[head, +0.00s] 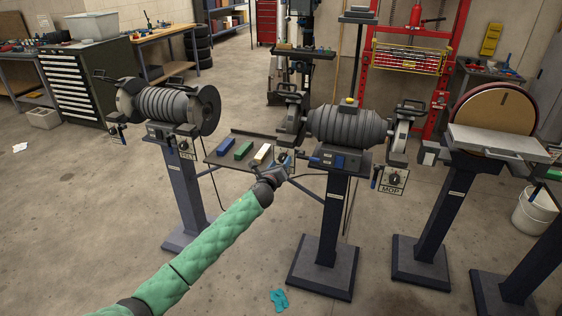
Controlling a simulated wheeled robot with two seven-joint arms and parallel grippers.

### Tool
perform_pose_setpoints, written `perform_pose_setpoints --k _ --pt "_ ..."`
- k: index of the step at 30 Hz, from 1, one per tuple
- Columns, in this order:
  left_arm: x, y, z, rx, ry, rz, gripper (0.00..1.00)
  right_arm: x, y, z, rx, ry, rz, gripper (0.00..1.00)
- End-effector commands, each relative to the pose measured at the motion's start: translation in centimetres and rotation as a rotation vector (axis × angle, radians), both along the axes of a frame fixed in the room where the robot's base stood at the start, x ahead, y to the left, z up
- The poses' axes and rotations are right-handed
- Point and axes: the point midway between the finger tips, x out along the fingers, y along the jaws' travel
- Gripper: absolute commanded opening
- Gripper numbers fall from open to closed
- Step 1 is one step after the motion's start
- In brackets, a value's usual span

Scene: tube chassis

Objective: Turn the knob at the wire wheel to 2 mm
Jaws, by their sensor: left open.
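The middle double-ended machine (347,126) stands on a dark pedestal. It has a wheel under a guard at its left end (290,116) and another at its right end (402,132). The right plate (391,181) reads MOP and carries a dark knob (395,179). My left gripper (283,163) is open and empty at the machine's lower left. A small dark knob-like part (283,157) shows at its fingertips; I cannot tell whether they touch. The gripper hides most of that area, so no label or scale reads there. My right gripper is not in view.
Another double-ended machine (168,103) stands at left, with a labelled knob plate (186,148). A shelf (226,156) with blue, green and pale bars lies behind my left gripper. A disc sander (497,118) stands at right. A teal cloth (279,299) lies on the floor.

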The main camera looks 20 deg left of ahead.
Motion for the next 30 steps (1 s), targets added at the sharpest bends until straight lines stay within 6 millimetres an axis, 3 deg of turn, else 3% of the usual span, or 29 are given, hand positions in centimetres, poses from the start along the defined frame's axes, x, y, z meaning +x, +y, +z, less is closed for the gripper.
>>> perform_pose_setpoints --k 6,14,21,30 --pt "1.42 -0.08 -0.01 0.000 0.001 0.000 0.55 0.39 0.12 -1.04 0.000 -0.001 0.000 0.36" --pt "1.51 -0.07 -0.03 0.000 0.000 0.000 0.55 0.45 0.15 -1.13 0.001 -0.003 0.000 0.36" --pt "1.49 -0.06 -0.03 0.000 0.000 0.000 0.11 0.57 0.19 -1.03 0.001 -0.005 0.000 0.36" --pt "1.49 -0.05 -0.04 -0.029 0.001 0.001 0.11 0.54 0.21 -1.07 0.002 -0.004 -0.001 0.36"
